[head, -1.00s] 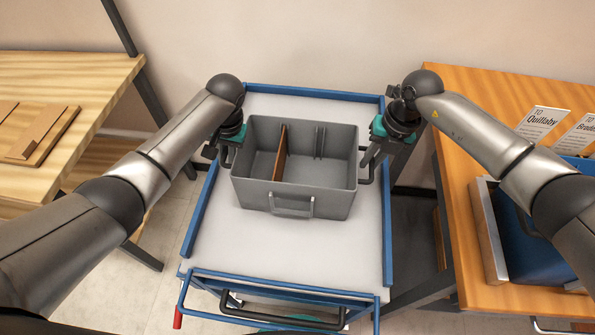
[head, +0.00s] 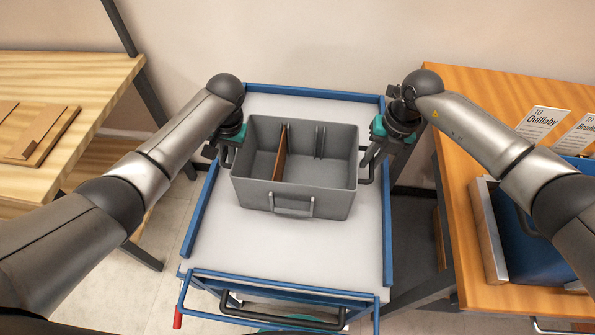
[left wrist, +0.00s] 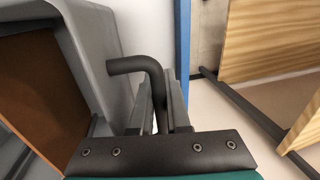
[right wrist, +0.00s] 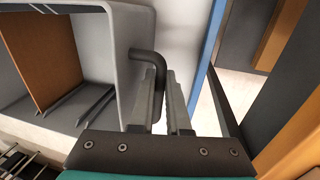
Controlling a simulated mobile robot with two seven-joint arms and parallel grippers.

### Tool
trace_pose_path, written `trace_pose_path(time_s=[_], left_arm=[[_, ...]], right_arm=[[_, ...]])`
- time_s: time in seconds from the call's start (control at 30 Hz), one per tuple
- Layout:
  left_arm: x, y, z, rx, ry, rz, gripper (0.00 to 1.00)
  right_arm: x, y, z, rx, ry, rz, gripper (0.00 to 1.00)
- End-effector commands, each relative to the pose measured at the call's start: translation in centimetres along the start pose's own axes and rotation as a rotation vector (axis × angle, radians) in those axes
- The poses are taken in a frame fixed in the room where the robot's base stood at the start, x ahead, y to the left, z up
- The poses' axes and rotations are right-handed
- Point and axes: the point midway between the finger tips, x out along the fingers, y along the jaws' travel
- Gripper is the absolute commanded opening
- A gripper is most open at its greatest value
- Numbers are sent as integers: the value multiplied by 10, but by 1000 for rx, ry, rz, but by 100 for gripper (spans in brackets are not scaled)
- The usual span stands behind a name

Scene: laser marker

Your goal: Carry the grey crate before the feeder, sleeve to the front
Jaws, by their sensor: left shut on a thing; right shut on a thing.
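The grey crate (head: 330,197) is over the white top of a blue-railed cart, open side up. An orange-brown divider (head: 280,155) stands inside it, left of the middle. A grey bracket-like fitting (head: 292,211), possibly the sleeve, is on the wall facing me. My left gripper (head: 221,152) is shut on the dark bar handle (left wrist: 140,66) at the crate's left side. My right gripper (head: 371,156) is shut on the matching handle (right wrist: 150,58) at its right side. I cannot tell whether the crate touches the cart. I cannot identify the feeder.
The cart (head: 285,245) has raised blue side rails and a dark push bar at the near end. A pale wooden table (head: 85,75) stands left. An orange wooden table (head: 460,90) stands right, holding a blue box (head: 530,250) and name cards (head: 543,122). The wall is close behind.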

Motion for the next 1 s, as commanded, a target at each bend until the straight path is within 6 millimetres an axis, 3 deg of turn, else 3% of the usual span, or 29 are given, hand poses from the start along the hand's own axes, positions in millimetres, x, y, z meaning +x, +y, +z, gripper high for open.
trace_pose_path(time_s=[0.67,1.0], left_arm=[[-2,-1,-1,-1,2,-1,0],[-19,-4,-1,-1,2,-1,0]], right_arm=[[-2,0,1,0,-2,1,0],[-19,4,1,0,-2,1,0]])
